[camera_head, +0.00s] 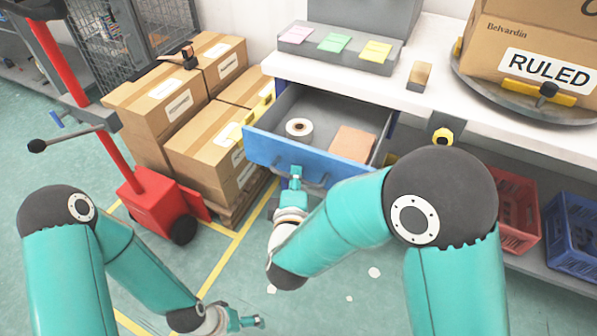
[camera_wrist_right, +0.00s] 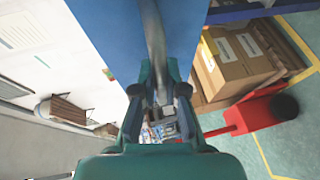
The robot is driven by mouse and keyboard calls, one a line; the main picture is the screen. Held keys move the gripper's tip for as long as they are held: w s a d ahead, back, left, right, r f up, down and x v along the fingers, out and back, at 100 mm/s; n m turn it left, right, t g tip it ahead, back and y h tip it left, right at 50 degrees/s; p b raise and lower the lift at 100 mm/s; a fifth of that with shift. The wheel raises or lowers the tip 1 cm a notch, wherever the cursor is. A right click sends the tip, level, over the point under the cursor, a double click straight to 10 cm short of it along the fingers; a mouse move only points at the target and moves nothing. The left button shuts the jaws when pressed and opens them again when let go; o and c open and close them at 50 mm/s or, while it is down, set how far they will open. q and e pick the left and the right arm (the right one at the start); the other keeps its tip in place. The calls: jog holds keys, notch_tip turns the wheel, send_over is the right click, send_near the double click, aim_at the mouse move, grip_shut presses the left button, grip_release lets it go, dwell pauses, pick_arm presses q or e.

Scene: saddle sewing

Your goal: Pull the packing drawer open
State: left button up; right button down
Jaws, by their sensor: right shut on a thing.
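The packing drawer (camera_head: 262,150) has a blue front and grey inside, and stands pulled out under the white bench top. A white tape roll (camera_head: 299,128) and a brown block (camera_head: 352,144) lie in it. My right gripper (camera_head: 296,172) is at the middle of the drawer front, shut on the drawer's bar handle. In the right wrist view the grey handle (camera_wrist_right: 153,40) runs between the fingers of my right gripper (camera_wrist_right: 160,95), against the blue front (camera_wrist_right: 105,30). My left gripper (camera_head: 250,321) is low over the floor, away from the drawer; its finger gap is too small to judge.
Stacked cartons (camera_head: 190,110) on a pallet and a red pallet truck (camera_head: 150,205) stand left of the drawer. A red crate (camera_head: 517,205) and a blue crate (camera_head: 574,235) sit under the bench at right. Green floor lies clear in front.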

jog(key=shift+f, duration=0.2)
jog(key=c, duration=1.3)
grip_release()
jog(key=shift+a, duration=0.1)
jog(key=shift+o, duration=0.5)
jog(key=shift+r, duration=0.1)
jog(key=v, duration=0.7)
jog(key=shift+s, duration=0.25)
